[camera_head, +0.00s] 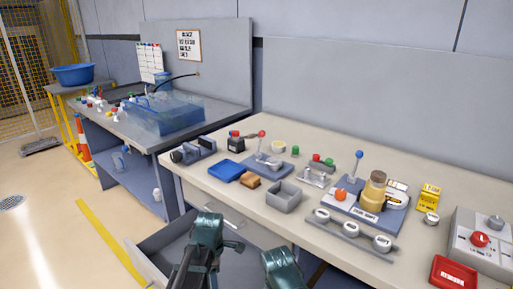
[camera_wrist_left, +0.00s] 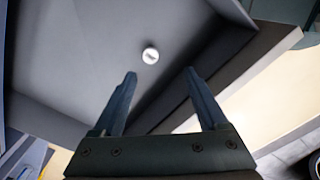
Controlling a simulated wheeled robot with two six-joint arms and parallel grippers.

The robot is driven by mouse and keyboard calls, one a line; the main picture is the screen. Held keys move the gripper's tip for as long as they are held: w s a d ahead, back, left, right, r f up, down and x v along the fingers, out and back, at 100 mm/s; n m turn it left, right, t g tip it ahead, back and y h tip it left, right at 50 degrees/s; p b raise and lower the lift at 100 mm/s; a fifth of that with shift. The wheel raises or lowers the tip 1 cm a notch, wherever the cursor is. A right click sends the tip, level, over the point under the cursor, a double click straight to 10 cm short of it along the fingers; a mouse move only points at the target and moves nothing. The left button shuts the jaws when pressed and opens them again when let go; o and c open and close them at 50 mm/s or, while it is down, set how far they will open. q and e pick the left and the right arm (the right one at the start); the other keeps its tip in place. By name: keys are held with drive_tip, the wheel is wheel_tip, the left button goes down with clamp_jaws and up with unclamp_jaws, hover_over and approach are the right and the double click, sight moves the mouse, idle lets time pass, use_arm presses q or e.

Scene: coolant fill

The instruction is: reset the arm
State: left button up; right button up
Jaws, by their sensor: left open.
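My left arm, dark green, comes up from the bottom of the head view, and its gripper is in front of the workbench, over an open drawer (camera_head: 150,262). In the left wrist view the two fingers of my left gripper (camera_wrist_left: 160,76) are spread apart, with nothing between them. A small white round object (camera_wrist_left: 150,54) lies on the grey drawer floor beyond the fingertips. A second dark green arm part (camera_head: 282,268), probably of my right arm, shows at the bottom edge. Its fingers cannot be made out.
A water tank (camera_head: 165,113) stands on the left bench. The floor at left is mostly clear.

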use_arm(q)
drive_tip(key=s+d+r+m+p, duration=0.4)
drive_tip(key=s+r+m+p, duration=0.2)
drive_tip(key=m, duration=0.5)
drive_tip(key=s+d+r+m+y+p, duration=0.1)
drive_tip(key=s+d+r+m+p, duration=0.3)
drive_tip(key=r+m+p, duration=0.7)
wheel_tip(320, 180, up, 2)
drive_tip(key=shift+s+d+r+m, duration=0.2)
drive_tip(key=shift+s+m, duration=0.2)
drive_tip(key=shift+s, duration=0.7)
drive_tip(key=shift+a, duration=0.15)
